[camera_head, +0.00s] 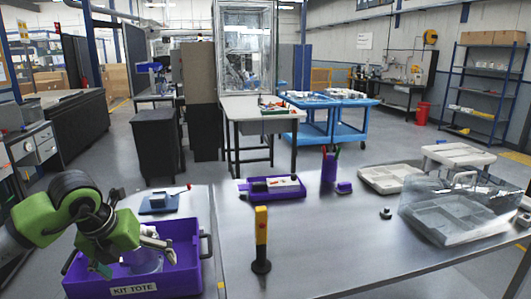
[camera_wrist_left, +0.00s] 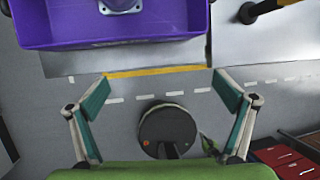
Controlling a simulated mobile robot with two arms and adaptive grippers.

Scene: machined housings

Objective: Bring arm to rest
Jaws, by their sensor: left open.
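My left arm comes in from the left, and its green left gripper (camera_head: 128,256) hangs over the near left part of the purple tote labelled KIT TOTE (camera_head: 134,289). The gripper is open, with its fingers spread and nothing between them in the left wrist view (camera_wrist_left: 162,88). A pale machined housing (camera_head: 147,262) sits in the tote, partly hidden by the gripper. Part of it also shows in the wrist view (camera_wrist_left: 122,4), beyond the fingertips. My right gripper is not in view.
A small blue fixture (camera_head: 158,203) lies behind the tote. Table centre is mostly clear.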

